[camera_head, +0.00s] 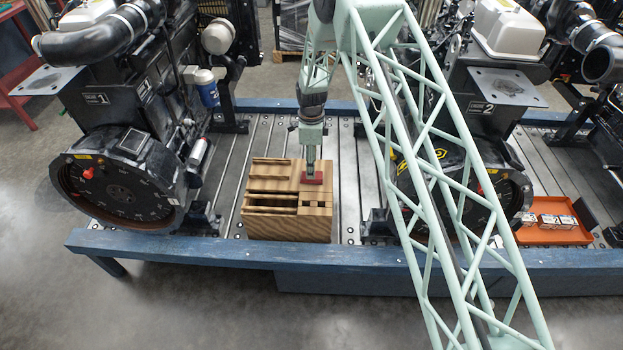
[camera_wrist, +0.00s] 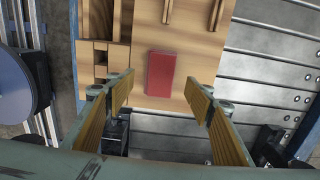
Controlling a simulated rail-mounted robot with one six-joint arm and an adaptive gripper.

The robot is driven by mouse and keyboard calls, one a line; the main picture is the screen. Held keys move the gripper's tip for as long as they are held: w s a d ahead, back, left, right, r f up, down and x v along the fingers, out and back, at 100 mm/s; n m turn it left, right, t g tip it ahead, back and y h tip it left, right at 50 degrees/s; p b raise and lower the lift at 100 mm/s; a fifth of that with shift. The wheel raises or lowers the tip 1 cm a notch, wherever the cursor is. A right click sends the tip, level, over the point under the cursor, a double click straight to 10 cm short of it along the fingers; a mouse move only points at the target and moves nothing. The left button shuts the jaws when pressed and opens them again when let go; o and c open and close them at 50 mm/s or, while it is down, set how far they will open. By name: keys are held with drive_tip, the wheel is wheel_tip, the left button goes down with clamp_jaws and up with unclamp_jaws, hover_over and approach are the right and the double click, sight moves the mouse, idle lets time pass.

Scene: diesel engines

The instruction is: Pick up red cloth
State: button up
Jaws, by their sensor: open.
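The red cloth (camera_head: 312,178) is a small flat red rectangle on top of a wooden box (camera_head: 290,230). In the wrist view the cloth (camera_wrist: 160,73) lies on the bare wooden top, between and a little beyond my fingertips. My gripper (camera_head: 311,165) points down just above the cloth in the head view and partly covers it. In the wrist view my gripper (camera_wrist: 163,90) is open, with one finger on each side of the cloth and nothing between the pads. I cannot tell the exact height left between the fingertips and the cloth.
The box top has open slots and compartments (camera_wrist: 100,65). It stands on a slatted metal bed with a blue frame (camera_head: 180,247). Black engines stand left (camera_head: 120,180) and right (camera_head: 480,160). An orange tray (camera_head: 550,235) with small boxes is at far right.

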idle(0.3)
drive_tip(key=shift+f+b, duration=0.65)
drive_tip(key=shift+f, duration=1.95)
drive_tip(key=shift+c, duration=0.5)
drive_tip(key=c, duration=0.8)
